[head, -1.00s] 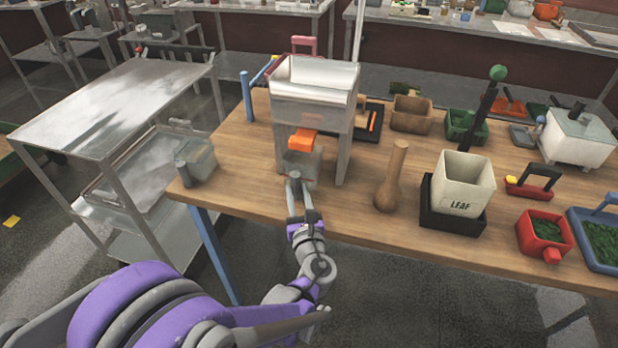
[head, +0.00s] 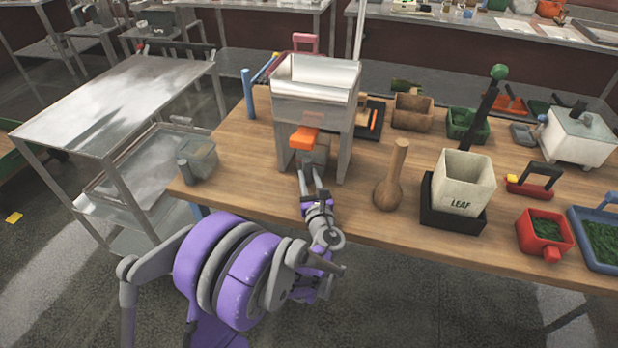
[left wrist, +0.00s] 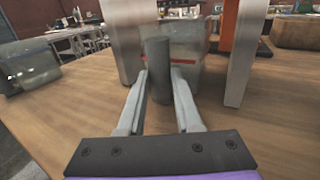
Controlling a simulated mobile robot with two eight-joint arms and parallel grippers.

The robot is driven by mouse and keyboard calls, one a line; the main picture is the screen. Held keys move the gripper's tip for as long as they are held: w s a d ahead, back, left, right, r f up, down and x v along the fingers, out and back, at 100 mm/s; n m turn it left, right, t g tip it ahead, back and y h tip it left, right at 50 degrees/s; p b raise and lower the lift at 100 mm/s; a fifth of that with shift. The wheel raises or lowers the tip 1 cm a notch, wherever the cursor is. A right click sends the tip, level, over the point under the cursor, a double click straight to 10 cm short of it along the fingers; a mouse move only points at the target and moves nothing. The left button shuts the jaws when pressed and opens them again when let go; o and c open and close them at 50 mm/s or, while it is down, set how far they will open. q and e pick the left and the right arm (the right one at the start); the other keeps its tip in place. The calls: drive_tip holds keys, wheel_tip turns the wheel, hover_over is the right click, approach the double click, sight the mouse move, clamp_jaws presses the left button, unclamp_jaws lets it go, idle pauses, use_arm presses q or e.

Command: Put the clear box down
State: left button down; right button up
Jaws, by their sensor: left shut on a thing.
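My left gripper (head: 308,174) is shut on the grey upright handle (left wrist: 170,72) of a clear box. The box (left wrist: 187,50) shows behind the handle in the left wrist view, between the metal legs of the filler. In the head view the filler (head: 314,102) is a metal hopper on a stand, with an orange part (head: 303,139) above the box. The gripper and the orange part hide much of the box there. I cannot tell whether its base touches the table. My right gripper is not in view.
A second clear box (head: 202,157) with a grey handle stands at the table's left corner. A wooden pestle-like tool (head: 390,185) and a white LEAF bin (head: 464,180) stand right of the filler. The wooden table (head: 246,185) is clear between the second box and filler.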

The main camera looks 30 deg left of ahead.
use_arm(q)
drive_tip(key=shift+f, duration=0.2)
drive_tip(key=c, duration=0.6)
unclamp_jaws()
drive_tip(key=shift+r, duration=0.1)
drive_tip(key=shift+s+d+r, duration=0.1)
drive_tip(key=shift+r, duration=0.1)
drive_tip(key=b+v, duration=0.1)
drive_tip(key=v, duration=1)
drive_tip(key=shift+s+d+b, duration=0.25)
drive_tip(key=shift+b, duration=0.05)
drive_tip(key=shift+f, duration=0.1)
